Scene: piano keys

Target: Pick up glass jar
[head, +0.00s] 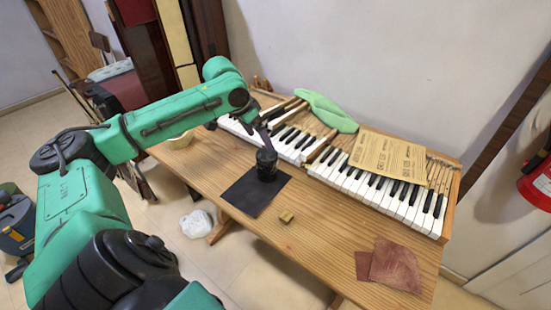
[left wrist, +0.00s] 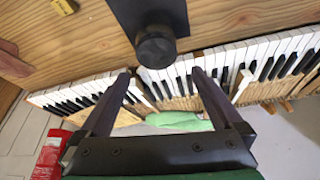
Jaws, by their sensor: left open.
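A small dark jar (head: 267,170) stands upright on a black mat (head: 245,196) near the keyboard's front edge. In the left wrist view the jar (left wrist: 155,47) shows its round dark top; I cannot tell whether it is glass. My left gripper (head: 262,145) comes down over the jar from above and partly hides it in the head view. In the left wrist view its two fingers (left wrist: 160,74) are spread apart with nothing between them, and the jar lies just beyond the fingertips. My right gripper is not in view.
A small yellowish block (head: 286,216) lies in front.

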